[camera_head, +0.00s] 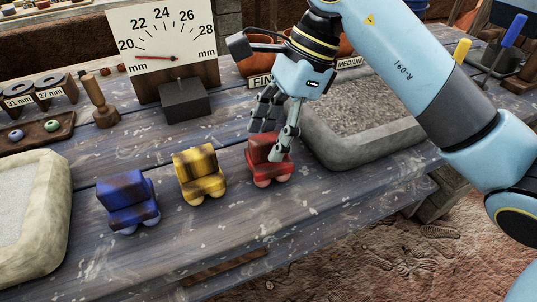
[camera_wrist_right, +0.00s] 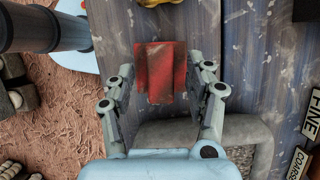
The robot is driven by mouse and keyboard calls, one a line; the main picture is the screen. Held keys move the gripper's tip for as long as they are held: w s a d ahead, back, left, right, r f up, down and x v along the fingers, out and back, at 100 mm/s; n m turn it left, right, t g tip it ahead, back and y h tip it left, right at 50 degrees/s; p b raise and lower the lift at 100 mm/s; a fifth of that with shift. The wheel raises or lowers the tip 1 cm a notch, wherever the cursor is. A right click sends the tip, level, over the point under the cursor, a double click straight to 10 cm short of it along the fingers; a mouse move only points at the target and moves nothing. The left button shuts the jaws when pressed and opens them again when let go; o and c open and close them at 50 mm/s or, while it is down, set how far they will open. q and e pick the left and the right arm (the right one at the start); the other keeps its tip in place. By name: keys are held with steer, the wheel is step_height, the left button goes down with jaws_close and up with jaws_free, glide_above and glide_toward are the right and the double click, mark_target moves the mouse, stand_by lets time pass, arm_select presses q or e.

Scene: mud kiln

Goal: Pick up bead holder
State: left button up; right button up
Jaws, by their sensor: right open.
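My right gripper (camera_head: 268,140) is open, pointing down over a red stepped block (camera_head: 268,158) with rounded feet, on the blue-grey wooden table. In the right wrist view, the red block (camera_wrist_right: 160,72) lies between the spread fingers (camera_wrist_right: 165,78), with gaps on both sides. A yellow block (camera_head: 199,175) and a blue block (camera_head: 127,202) of similar shape stand in a row to its left. A dark wooden tray (camera_head: 62,132) with small round beads lies at the far left. I cannot tell from the pictures which of these is the bead holder. My left gripper is out of view.
A stone-rimmed tray of grit (camera_head: 372,150) stands close right of the red block. Another stone tray (camera_head: 52,225) is at the left front. A dial gauge (camera_head: 165,45) and terracotta pots (camera_head: 258,52) stand behind. The table front is clear.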

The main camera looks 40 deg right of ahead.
steer(key=shift+w+a+f, duration=0.15)
steer(key=shift+a+f, duration=0.1)
steer(key=shift+f, duration=0.4)
jaws_close()
steer(key=shift+r, duration=0.15)
steer(key=shift+r, duration=0.25)
step_height(320, 180, up, 4)
steer(key=shift+d+f, duration=0.15)
steer(key=s+d+r+p, duration=0.2)
steer(key=d+r, duration=0.4)
steer(key=d, duration=0.5)
steer(key=shift+s+r, duration=0.3)
steer(key=shift+s, duration=0.2)
